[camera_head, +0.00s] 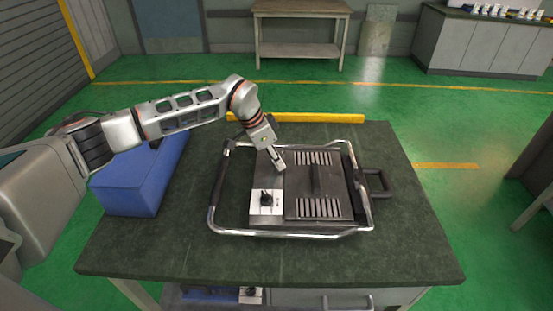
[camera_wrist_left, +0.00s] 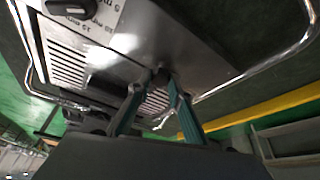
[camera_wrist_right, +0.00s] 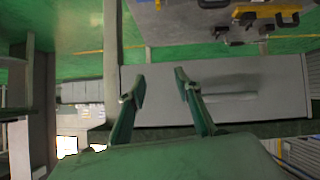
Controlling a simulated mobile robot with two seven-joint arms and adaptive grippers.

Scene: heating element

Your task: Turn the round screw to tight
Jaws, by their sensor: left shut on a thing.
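The heating element is a grey metal box (camera_head: 268,184) with slotted vents, inside a bent chrome tube frame (camera_head: 213,212), lying on the dark green tabletop. My left gripper (camera_head: 279,164) reaches down to the far left part of the box. In the left wrist view its fingers (camera_wrist_left: 163,80) are shut on a small dark round screw (camera_wrist_left: 161,76) at the box's edge; the fingertips hide most of it. How tight the screw is cannot be told. My right gripper (camera_wrist_right: 160,84) is open and empty, and shows only in its own wrist view.
A white panel with a black knob (camera_head: 265,199) sits on the box's near left part. A black handle (camera_head: 378,183) sticks out at right. A blue case (camera_head: 130,182) stands at the table's left, and a yellow bar (camera_head: 320,118) lies along the far edge. The table's front right is clear.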

